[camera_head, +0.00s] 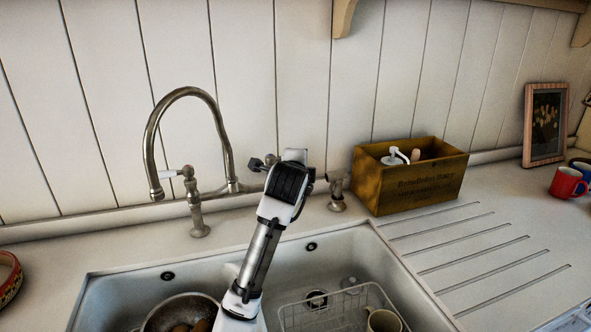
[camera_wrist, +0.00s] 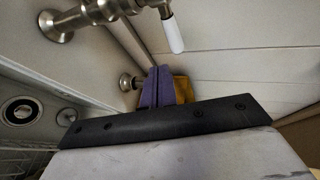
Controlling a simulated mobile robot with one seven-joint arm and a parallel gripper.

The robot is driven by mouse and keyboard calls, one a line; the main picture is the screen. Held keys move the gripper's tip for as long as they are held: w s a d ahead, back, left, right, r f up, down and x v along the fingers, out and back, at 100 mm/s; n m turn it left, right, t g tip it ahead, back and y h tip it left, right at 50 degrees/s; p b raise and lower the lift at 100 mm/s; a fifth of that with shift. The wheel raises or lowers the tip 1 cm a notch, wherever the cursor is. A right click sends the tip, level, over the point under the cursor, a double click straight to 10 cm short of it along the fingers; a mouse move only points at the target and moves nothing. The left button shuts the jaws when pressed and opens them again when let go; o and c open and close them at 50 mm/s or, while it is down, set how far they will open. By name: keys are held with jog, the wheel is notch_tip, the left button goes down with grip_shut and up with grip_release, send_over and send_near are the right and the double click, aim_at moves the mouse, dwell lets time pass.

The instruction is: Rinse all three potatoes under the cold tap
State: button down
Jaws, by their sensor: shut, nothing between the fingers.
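A metal tap (camera_head: 186,92) with an arched spout stands behind the double sink; no water shows at its spout. A white-ended lever (camera_head: 170,173) is at its left side. It has a right-hand base (camera_head: 338,193); my gripper hides the middle of the tap. Several potatoes (camera_head: 185,328) lie in a metal bowl (camera_head: 170,306) in the left basin, partly cut off by the frame edge. My gripper (camera_wrist: 162,88) is shut and empty at the tap, its purple fingertips together. In the wrist view, a white-ended lever (camera_wrist: 172,34) is above the fingertips, apart from them in the picture.
The right basin holds a wire rack (camera_head: 350,312) and a pale mug (camera_head: 384,320). A wooden box (camera_head: 418,190) with a pump bottle stands right of the tap. The ridged drainboard (camera_head: 490,250) is mostly clear. A red mug (camera_head: 567,183) and a picture frame (camera_head: 545,122) stand farther right.

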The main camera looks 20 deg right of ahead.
jog(key=s+r+b, duration=0.2)
jog(key=s+r, duration=0.1)
jog(key=s, duration=0.7)
jog(key=shift+a+r+b, duration=0.25)
jog(key=shift+a+b, duration=0.1)
